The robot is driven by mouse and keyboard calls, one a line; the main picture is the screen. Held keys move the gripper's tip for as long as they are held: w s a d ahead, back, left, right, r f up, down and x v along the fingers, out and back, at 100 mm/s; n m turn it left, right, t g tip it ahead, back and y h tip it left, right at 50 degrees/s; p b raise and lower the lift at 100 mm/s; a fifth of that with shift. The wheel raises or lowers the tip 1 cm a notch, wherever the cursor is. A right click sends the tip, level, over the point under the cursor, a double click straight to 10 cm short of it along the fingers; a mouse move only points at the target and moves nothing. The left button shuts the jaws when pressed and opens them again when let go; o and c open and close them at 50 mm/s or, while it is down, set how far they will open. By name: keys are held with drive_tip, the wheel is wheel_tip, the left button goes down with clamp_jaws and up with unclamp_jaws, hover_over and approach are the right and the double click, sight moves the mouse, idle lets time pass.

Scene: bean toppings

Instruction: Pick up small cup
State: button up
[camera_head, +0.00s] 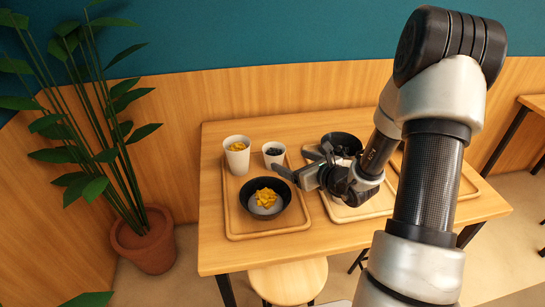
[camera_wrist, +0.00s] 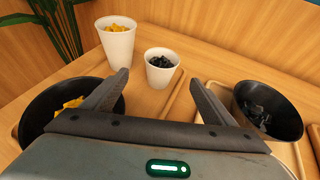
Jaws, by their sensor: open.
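The small white cup (camera_head: 273,156) stands upright at the back right of the left tray, holding dark pieces. In the wrist view the small cup (camera_wrist: 160,69) is just beyond the fingertips, around the middle of the gap. A taller white cup (camera_head: 237,158) with yellow pieces stands to its left; it also shows in the wrist view (camera_wrist: 117,42). My gripper (camera_head: 292,166) is open and empty, close to the small cup on its right. In the wrist view my gripper's fingers (camera_wrist: 158,80) spread to either side. Contact with the cup is not visible.
The left tray (camera_head: 233,215) also carries a black bowl (camera_head: 287,212) with yellow pieces in front of the cups. A second tray (camera_head: 375,208) holds another black bowl (camera_wrist: 295,122) with dark pieces, beside my gripper. A potted plant (camera_head: 148,245) stands left of the table (camera_head: 215,259).

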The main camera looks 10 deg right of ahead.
drive_tip(key=b, duration=0.2)
approach(269, 151)
drive_tip(key=x, duration=0.5)
drive_tip(key=shift+w+a+f, duration=0.1)
drive_tip(key=shift+w+a, duration=0.05)
drive_tip(key=shift+a, duration=0.1)
drive_tip(key=b+x, duration=0.1)
drive_tip(key=x, duration=0.4)
drive_tip(key=shift+w+d, duration=0.1)
drive_tip(key=shift+d, duration=0.05)
drive_tip(key=c, duration=1.2)
